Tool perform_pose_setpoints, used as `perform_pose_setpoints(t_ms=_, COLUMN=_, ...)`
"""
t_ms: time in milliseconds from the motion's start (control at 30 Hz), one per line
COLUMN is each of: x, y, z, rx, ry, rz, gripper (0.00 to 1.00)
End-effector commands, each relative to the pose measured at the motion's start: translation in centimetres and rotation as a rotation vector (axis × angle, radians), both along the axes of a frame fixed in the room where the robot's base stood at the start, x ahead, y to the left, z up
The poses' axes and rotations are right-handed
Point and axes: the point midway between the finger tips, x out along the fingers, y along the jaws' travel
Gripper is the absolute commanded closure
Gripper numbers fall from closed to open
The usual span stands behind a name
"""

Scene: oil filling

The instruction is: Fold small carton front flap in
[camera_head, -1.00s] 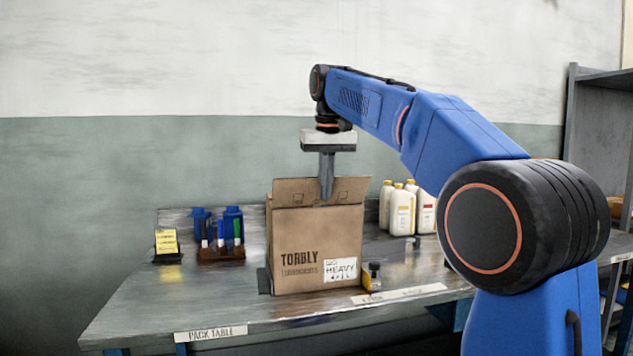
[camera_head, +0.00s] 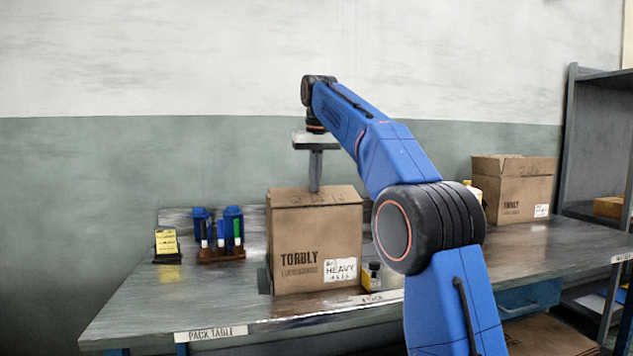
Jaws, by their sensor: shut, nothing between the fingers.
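The small brown carton (camera_head: 300,240), marked TORBLY with a white HEAVY label, stands upright on the pack table. Its front flap (camera_head: 295,199) lies leaned inward over the top, nearly flat, with small notches showing in it. My gripper (camera_head: 316,188) points straight down with its fingers shut and empty. The fingertips are at the flap, near the middle of the carton top. I cannot tell whether they touch it or are just above it. The carton's inside and its other flaps are hidden.
A pen holder (camera_head: 221,254) and a yellow note stand (camera_head: 166,243) are left of the carton. A small dark-capped bottle (camera_head: 373,277) stands close to its right front. A larger carton (camera_head: 510,192) is at the back right. My arm hides most of the white bottles. The table's front left (camera_head: 190,300) is clear.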

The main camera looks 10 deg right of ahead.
Motion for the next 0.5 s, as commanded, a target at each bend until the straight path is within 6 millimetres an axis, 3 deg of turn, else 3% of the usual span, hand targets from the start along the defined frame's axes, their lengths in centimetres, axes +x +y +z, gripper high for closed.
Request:
perform_pose_setpoints(t_ms=133, x=1.4, y=0.0, z=-0.1, rx=0.000, ry=-0.001, rz=0.000, gripper=1.00)
perform_pose_setpoints(t_ms=500, x=1.7, y=0.0, z=0.0, rx=0.000, ry=0.000, rz=0.000, gripper=1.00)
